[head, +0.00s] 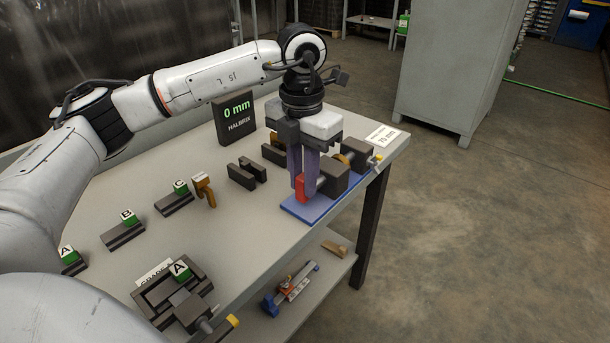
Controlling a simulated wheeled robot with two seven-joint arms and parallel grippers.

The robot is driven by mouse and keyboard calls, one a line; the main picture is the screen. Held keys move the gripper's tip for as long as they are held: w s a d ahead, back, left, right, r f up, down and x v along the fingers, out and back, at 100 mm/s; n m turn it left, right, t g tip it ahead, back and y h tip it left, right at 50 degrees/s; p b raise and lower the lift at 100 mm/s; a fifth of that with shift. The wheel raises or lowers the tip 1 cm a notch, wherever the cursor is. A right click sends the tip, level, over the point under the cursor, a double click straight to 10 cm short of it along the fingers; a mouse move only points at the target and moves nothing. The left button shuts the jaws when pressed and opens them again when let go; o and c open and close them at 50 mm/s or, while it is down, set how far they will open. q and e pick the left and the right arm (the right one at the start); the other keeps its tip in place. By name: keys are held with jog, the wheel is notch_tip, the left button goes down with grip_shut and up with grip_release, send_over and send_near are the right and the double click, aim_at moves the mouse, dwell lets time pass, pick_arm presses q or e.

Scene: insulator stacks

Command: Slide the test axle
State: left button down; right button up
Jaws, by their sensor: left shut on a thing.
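My left gripper (304,188) reaches down from above with its fingers shut at a red piece (301,190). The red piece is at the left end of a dark block assembly (333,178) by the blue plate (318,205). I cannot tell for sure which part is the test axle; the fingers and the gripper body hide some of the assembly. A white card (388,137) at the table's far right corner reads "70 mm". My right gripper is not in view.
An orange hook (204,191) and a dark fixture (172,293) stand nearby. A lower shelf (325,265) holds a blue-and-red tool (290,289).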

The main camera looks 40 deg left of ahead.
pick_arm(q)
jog(key=c, duration=1.6)
grip_release()
jog(key=shift+s, duration=0.2)
jog(key=shift+r, duration=0.1)
notch_tip(320, 180, up, 10)
jog(key=shift+r+p, duration=0.1)
jog(key=shift+p, duration=0.3)
